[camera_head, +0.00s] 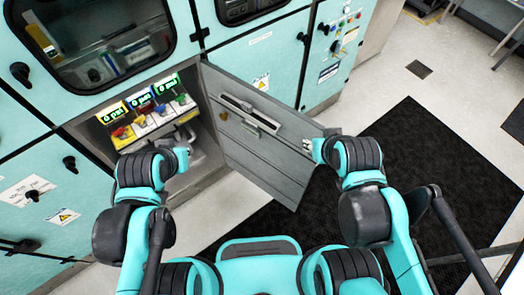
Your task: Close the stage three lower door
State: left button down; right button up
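The lower door (262,150) stands wide open, swung out from the right side of its cabinet opening. Its grey inner face, with a slotted bracket, is toward me. My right gripper (311,147) is by the door's free outer edge. It overlaps the edge in this view, and I cannot tell whether it touches. Its fingers are too small and hidden to read. My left gripper (188,139) is in front of the open compartment (208,140), left of the door. Its fingers are mostly hidden by my wrist, so its opening is unclear.
Inside the compartment are several modules (140,118) with green lit displays and coloured knobs. Teal cabinets (270,55) with black handles and a button panel (338,35) stand behind. A black mat (440,170) covers the floor at right, with free room there.

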aim_at(277, 164)
jog(key=l+u, duration=0.35)
jog(key=l, duration=0.25)
jog(key=l+u, duration=0.35)
jog(key=l, duration=0.25)
jog(key=l+u, duration=0.35)
jog(key=l, duration=0.25)
jog(key=k+l+u, duration=0.2)
jog(key=l+u, duration=0.15)
jog(key=l, duration=0.15)
jog(key=l+u, duration=0.3)
jog(key=l, duration=0.25)
jog(key=l+u, duration=0.35)
jog(key=l, duration=0.25)
jog(key=k+l, duration=0.1)
jog(key=k, duration=0.55)
